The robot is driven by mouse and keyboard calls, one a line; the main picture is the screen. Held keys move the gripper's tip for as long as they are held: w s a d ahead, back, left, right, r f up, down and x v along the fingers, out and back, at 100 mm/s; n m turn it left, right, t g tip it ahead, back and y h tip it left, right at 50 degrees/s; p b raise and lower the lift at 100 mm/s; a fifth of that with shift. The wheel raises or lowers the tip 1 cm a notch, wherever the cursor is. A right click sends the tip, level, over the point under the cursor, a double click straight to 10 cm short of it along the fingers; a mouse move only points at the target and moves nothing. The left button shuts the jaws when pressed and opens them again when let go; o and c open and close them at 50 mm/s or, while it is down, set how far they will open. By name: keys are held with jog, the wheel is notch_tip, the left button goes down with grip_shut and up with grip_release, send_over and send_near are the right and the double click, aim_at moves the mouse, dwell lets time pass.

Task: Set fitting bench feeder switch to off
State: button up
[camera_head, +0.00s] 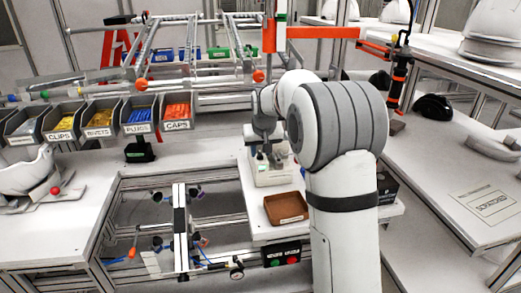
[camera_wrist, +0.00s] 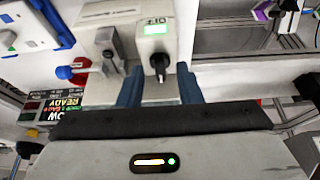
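In the wrist view, a pale control box (camera_wrist: 158,45) with a lit green panel and a small, hard-to-read label carries a black knob (camera_wrist: 158,65). A grey box with a lever (camera_wrist: 108,45) stands to its left. I cannot tell for certain which is the feeder switch. My gripper (camera_wrist: 160,85) is open, its two blue fingers apart with the black knob appearing between them; contact cannot be told. In the head view, my gripper (camera_head: 264,150) is above a pale boxy unit (camera_head: 272,177) on the bench, partly hidden by my arm.
A brown tray (camera_head: 286,208) lies in front of the unit. A black panel with green and red buttons (camera_head: 281,257) is on the bench front. Labelled bins (camera_head: 139,120) stand left. A red and blue knob (camera_wrist: 75,72) and a lit sign (camera_wrist: 55,109) are at left.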

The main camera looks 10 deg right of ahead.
grip_shut()
jog(key=shift+m, duration=0.3)
jog(key=m, duration=0.1)
jog(key=m+h+b, duration=0.1)
jog(key=m, duration=0.1)
jog(key=shift+a+f, duration=0.1)
jog(key=shift+a, duration=0.1)
jog(key=m+h, duration=0.1)
jog(key=m, duration=0.1)
jog(key=m+g+h+b, duration=0.1)
jog(key=m, duration=0.1)
jog(key=shift+w+a, duration=0.15)
jog(key=m+g, duration=0.1)
jog(key=m, duration=0.2)
jog(key=m+h, duration=0.1)
jog(key=m, duration=0.1)
jog(key=shift+w+a+r+m+g, duration=0.1)
jog(key=shift+w+r+m+g, duration=0.1)
jog(key=shift+m+g, duration=0.2)
jog(key=shift+w+m+g+p, duration=0.15)
jog(key=shift+m+g+p, duration=0.75)
jog(key=shift+m, duration=1.4)
